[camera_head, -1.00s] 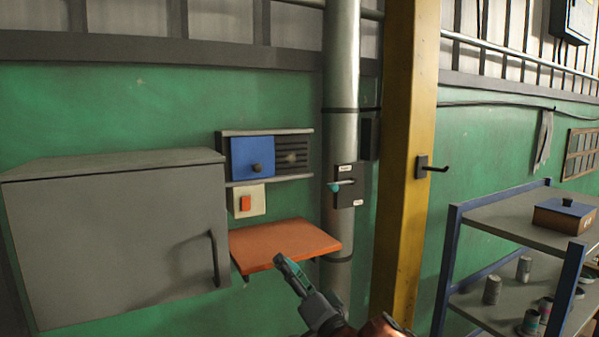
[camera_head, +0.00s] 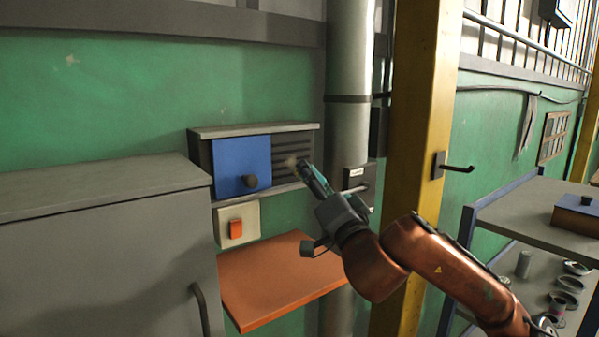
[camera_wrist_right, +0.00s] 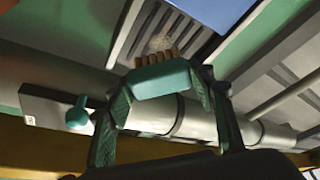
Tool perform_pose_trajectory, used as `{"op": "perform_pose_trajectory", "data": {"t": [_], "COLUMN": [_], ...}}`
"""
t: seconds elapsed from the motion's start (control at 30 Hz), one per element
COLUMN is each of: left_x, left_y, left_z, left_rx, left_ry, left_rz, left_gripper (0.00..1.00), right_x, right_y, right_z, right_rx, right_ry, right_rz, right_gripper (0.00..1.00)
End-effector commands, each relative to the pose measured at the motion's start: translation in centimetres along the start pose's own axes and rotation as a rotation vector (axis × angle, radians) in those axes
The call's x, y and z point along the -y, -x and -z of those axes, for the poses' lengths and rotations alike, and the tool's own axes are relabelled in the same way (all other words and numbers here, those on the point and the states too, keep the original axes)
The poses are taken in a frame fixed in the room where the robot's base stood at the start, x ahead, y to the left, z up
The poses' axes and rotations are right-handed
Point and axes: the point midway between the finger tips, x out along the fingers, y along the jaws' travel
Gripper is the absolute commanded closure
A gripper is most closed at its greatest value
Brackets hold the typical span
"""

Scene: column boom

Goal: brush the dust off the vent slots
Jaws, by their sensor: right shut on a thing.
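The vent slots (camera_head: 291,144) are dark horizontal louvers in a grey wall housing, beside a blue sliding panel (camera_head: 240,165) with a dark knob. A pale dust patch (camera_head: 291,162) lies on the lower slots; it also shows in the right wrist view (camera_wrist_right: 160,42). My right gripper (camera_head: 313,178) is at the lower right of the slots. In the wrist view its fingers (camera_wrist_right: 160,95) are shut on a teal brush (camera_wrist_right: 165,80). The brush's brown bristles (camera_wrist_right: 157,58) point at the dust and appear close to it; contact cannot be told. My left gripper is out of view.
An orange shelf (camera_head: 270,280) juts out below the vent, under a switch with a red button (camera_head: 236,228). A grey cabinet (camera_head: 100,240) stands left. A pipe (camera_head: 348,120), yellow column (camera_head: 425,130) with a hook, and blue-framed rack (camera_head: 530,215) are right.

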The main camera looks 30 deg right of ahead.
Motion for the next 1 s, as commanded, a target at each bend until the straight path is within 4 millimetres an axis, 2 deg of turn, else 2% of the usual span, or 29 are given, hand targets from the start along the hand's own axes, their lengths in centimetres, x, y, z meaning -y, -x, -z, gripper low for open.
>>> {"op": "perform_pose_trajectory", "data": {"t": [0.13,0.3,0.4,0.53,0.7,0.77,0.87,1.0], "left_x": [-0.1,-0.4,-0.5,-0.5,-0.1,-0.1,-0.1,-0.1], "left_y": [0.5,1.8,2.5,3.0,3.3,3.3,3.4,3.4], "left_z": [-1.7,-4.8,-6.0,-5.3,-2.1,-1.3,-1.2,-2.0], "left_rx": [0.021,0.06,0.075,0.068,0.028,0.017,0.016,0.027], "left_ry": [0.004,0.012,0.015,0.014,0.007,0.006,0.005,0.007], "left_rz": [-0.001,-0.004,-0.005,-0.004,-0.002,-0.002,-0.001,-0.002], "left_gripper": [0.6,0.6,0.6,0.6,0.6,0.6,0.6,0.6], "right_x": [0.3,0.5,0.5,0.4,0.2,0.2,0.1,0.1], "right_y": [-0.6,-2.4,-3.3,-4.4,-5.3,-5.5,-5.7,-5.7], "right_z": [-0.1,-1.0,-1.4,-1.8,-2.2,-2.2,-2.4,-2.4], "right_rx": [0.002,0.007,0.007,0.005,0.003,0.002,0.002,0.002], "right_ry": [-0.001,-0.003,-0.003,-0.002,-0.001,0.0,0.0,0.0], "right_rz": [0.0,0.001,0.001,0.001,-0.001,-0.001,-0.001,-0.001], "right_gripper": [0.69,0.69,0.69,0.69,0.69,0.69,0.69,0.69]}}
